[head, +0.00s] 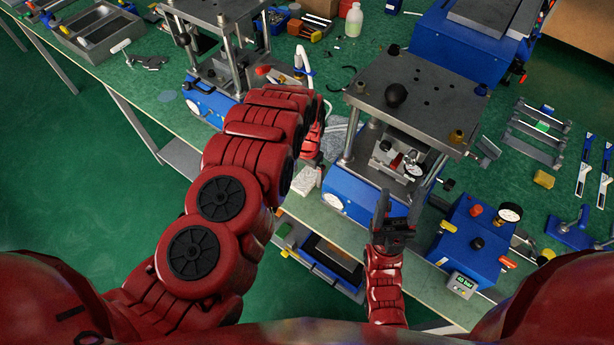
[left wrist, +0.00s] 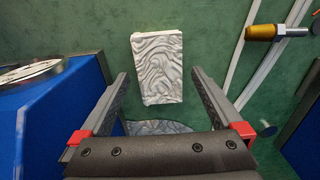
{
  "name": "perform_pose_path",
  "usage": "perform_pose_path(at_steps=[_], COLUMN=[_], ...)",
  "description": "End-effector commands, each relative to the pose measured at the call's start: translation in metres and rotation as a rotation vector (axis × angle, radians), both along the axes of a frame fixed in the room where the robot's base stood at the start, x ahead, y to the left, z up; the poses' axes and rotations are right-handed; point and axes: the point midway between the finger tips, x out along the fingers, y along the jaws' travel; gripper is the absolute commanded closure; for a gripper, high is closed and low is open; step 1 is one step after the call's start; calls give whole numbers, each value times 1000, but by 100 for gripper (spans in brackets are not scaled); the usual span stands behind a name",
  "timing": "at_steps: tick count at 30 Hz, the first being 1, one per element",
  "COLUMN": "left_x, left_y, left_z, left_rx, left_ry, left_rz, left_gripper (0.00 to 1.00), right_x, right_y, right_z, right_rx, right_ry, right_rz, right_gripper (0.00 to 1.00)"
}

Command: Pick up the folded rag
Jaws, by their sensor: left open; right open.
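The folded rag (left wrist: 157,68) is a pale, wavy-patterned block lying on the green bench in the left wrist view. In the head view the rag (head: 306,179) shows near the bench's front edge, left of the middle press. My left gripper (left wrist: 160,74) is open and empty, with the rag showing between and beyond its fingers, apart from them. In the head view my left arm hides most of that gripper. My right gripper (head: 398,207) is open and empty in front of the middle press.
The middle press (head: 413,95) with its blue base stands right of the rag, another press (head: 212,105) to its left. A blue gauge box (head: 470,240) stands at the right. The bench edge is close to the rag.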

Motion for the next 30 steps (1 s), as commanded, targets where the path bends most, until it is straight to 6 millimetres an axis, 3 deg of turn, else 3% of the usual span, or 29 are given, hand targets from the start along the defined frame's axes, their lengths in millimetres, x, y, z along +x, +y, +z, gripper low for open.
perform_pose_path(at_steps=[10,24,30], left_x=[-1,-1,-1], left_y=[0,0,0], left_z=[-10,-10,-10], left_rx=[1,1,0], left_ry=[1,1,0], left_rz=[-2,-1,-1], left_gripper=[0,82,82], right_x=[0,0,0], right_y=[0,0,0], right_z=[3,3,3], right_rx=[0,0,0], right_ry=[0,0,0], right_rz=[0,0,0], right_gripper=[41,41,41])
